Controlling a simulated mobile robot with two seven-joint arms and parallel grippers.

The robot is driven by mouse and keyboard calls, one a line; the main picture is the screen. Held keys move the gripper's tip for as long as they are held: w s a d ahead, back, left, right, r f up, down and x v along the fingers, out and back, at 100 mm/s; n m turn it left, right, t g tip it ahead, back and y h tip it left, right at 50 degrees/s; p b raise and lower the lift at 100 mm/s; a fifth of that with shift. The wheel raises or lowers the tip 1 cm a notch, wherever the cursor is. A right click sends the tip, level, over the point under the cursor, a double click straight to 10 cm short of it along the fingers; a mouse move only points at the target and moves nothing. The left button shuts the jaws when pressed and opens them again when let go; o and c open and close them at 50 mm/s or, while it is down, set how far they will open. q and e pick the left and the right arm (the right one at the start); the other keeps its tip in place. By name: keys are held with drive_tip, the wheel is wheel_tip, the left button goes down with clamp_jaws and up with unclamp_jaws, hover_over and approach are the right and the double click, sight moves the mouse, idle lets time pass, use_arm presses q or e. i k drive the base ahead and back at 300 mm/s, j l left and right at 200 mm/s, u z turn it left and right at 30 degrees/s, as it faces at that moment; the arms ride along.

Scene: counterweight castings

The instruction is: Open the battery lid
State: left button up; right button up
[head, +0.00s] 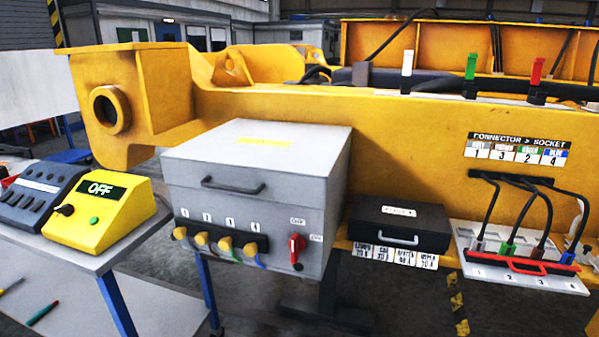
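A large grey box (257,188) stands in the middle of the head view. Its flat grey lid (300,148) is shut and carries a yellow label and a dark handle (233,187) on the front edge. To its right is a smaller black box (400,226) with a shut lid, a pale handle (399,239) and a white label too small to read. I cannot tell from the labels which of the two is the battery. Neither of my grippers is in view.
The grey box front has several yellow plugs (225,244) and a red switch (296,248). A yellow control box (100,213) reading OFF stands on a table at left. A connector panel (520,265) with cables and a red handle is at right. A yellow beam (430,150) runs behind.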

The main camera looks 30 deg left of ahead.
sight(293, 163)
drive_tip(key=u, duration=1.35)
